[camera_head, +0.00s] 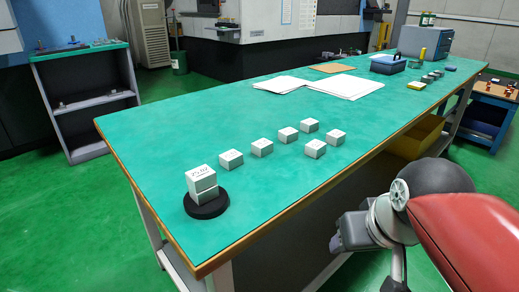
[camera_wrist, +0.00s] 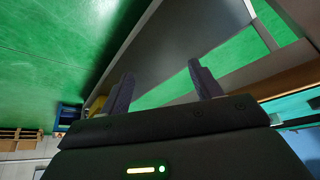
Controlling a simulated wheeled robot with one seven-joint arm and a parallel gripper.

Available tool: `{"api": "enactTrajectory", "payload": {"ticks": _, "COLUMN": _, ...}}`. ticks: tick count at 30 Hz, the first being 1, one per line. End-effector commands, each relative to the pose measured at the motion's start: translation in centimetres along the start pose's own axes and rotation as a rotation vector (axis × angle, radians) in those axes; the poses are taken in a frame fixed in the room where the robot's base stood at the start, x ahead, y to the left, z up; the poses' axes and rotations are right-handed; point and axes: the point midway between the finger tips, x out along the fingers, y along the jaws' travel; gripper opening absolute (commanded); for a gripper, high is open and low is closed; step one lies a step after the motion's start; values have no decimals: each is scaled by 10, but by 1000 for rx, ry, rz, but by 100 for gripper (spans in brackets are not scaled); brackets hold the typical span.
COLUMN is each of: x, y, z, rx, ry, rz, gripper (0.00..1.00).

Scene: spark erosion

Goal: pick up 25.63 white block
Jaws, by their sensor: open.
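Several white blocks stand on the green table (camera_head: 240,190). A white block (camera_head: 201,178) with a printed number like "25.02", not clearly readable, sits on another pale block (camera_head: 204,195) on a round black base at the near left. Farther along are loose white blocks (camera_head: 231,159), (camera_head: 262,147), (camera_head: 288,135), (camera_head: 309,125), (camera_head: 315,148) and (camera_head: 335,137); their labels are too small to read, so I cannot tell which is 25.63. My gripper (camera_wrist: 162,80) is open and empty in the wrist view, beside the table and away from the blocks.
The black base (camera_head: 206,207) is near the table's left corner. White papers (camera_head: 345,86), a blue box (camera_head: 388,63) and small items lie at the far end. A yellow bin (camera_head: 416,137) is under the right edge. The table's near middle is clear.

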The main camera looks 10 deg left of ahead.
Motion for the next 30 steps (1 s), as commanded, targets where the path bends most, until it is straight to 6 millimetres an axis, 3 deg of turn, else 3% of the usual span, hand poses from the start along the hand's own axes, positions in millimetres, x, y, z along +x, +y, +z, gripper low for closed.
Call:
{"api": "enactTrajectory", "payload": {"ticks": 8, "x": -18, "y": -30, "z": -60, "rx": -134, "ry": -19, "rz": -68, "gripper": 64}}
{"api": "enactTrajectory", "payload": {"ticks": 14, "x": -29, "y": -62, "z": -109, "rx": -255, "ry": -34, "rz": -127, "gripper": 64}}
{"api": "enactTrajectory", "payload": {"ticks": 17, "x": -34, "y": -90, "z": -140, "rx": -346, "ry": -44, "rz": -168, "gripper": 64}}
{"api": "enactTrajectory", "payload": {"ticks": 22, "x": -40, "y": -159, "z": -193, "rx": -542, "ry": -63, "rz": -254, "gripper": 64}}
{"api": "enactTrajectory", "payload": {"ticks": 27, "x": -43, "y": -203, "z": -215, "rx": -661, "ry": -70, "rz": -304, "gripper": 64}}
{"api": "enactTrajectory", "payload": {"ticks": 30, "x": -41, "y": -213, "z": -218, "rx": -686, "ry": -71, "rz": -315, "gripper": 64}}
